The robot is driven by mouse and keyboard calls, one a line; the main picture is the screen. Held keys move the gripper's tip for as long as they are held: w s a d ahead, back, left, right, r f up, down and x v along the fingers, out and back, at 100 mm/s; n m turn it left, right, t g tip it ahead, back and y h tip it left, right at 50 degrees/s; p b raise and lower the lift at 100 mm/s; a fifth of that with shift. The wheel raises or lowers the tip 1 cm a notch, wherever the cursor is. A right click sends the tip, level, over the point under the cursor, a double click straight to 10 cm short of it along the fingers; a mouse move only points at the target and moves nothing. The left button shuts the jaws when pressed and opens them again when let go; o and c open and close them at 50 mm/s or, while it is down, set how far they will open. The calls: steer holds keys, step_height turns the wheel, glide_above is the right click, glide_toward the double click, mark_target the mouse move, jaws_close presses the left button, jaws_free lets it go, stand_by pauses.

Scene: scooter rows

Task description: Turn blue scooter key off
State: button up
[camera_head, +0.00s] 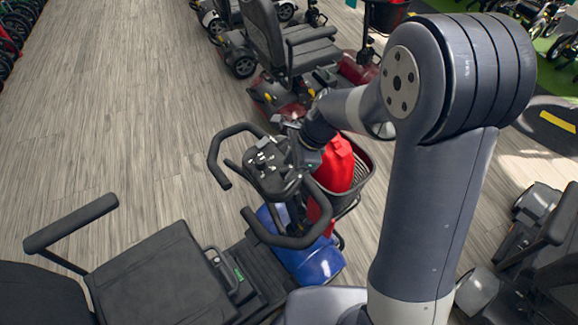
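The blue scooter (316,262) stands just left of my arm, its black seat (160,278) at the lower left. Its handlebar console (268,165) is in the middle of the view, between looped black handlebars (222,150). My arm reaches over from the right, and its end comes down at the console's far right edge. My gripper (300,158) is dark and small there, close to the console. Its fingers are not clear, and I cannot tell whether it touches anything. The key is too small or hidden to make out.
A black basket (362,180) with a red bag (335,165) is at the scooter's front, close to my arm. A red scooter (290,60) stands beyond. Another dark scooter (540,240) is at the right. The wooden floor at left (120,110) is clear.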

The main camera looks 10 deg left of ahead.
steer(key=shift+a+f, duration=0.25)
steer(key=shift+f, duration=0.45)
steer(key=shift+c, duration=0.5)
jaws_close()
